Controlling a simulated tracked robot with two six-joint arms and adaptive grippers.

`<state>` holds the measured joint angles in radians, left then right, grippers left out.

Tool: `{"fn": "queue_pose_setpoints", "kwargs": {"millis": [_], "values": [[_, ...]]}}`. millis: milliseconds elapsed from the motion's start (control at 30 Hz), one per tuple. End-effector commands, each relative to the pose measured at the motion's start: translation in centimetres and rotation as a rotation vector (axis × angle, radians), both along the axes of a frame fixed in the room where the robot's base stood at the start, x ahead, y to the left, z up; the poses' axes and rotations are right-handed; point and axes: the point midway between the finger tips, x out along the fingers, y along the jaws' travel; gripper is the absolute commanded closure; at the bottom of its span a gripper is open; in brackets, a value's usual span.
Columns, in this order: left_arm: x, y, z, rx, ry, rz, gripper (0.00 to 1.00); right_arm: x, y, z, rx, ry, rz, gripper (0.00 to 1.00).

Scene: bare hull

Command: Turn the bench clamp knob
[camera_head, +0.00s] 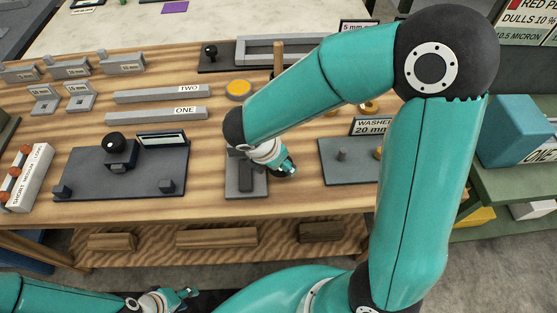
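A round black knob (115,143) sits on a dark block on a dark grey plate (90,177) at the left of the wooden bench. A smaller black knob (210,50) stands on a dark plate at the back. I cannot tell which one belongs to the bench clamp. My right gripper (287,168) is above the right side of a small grey fixture (246,185), to the right of the left knob and apart from it. The wrist hides part of this fixture. My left gripper (185,296) is low at the bottom edge, in front of the bench. Neither gripper's opening is clear.
Two grey bars (158,93) and several grey blocks (67,67) lie at the left and back. A plate with pegs (338,171) is right of my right gripper. My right arm hides the bench's right part.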

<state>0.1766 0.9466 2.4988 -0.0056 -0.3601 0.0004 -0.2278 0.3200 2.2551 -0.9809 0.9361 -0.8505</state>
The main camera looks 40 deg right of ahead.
Motion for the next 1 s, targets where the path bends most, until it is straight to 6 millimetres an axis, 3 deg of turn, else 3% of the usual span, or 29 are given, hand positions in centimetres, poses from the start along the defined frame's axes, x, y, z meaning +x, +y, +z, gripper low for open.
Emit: {"fn": "queue_pose_setpoints", "kwargs": {"millis": [367, 400, 500, 1000], "values": [[0.00, 0.00, 0.02, 0.000, 0.000, 0.000, 0.60, 0.42, 0.10, 0.22, 0.002, -0.012, 0.014, 0.74], [0.00, 0.00, 0.02, 0.000, 0.000, 0.000, 0.60, 0.41, 0.09, 0.21, 0.002, -0.012, 0.014, 0.33], [0.00, 0.01, 0.02, 0.000, 0.000, 0.000, 0.60, 0.36, 0.08, 0.19, 0.002, -0.010, 0.012, 0.16], [0.00, 0.00, 0.06, 0.000, 0.000, 0.000, 0.60, 0.33, 0.33, 0.87, 0.001, -0.013, 0.009, 0.15]]}}
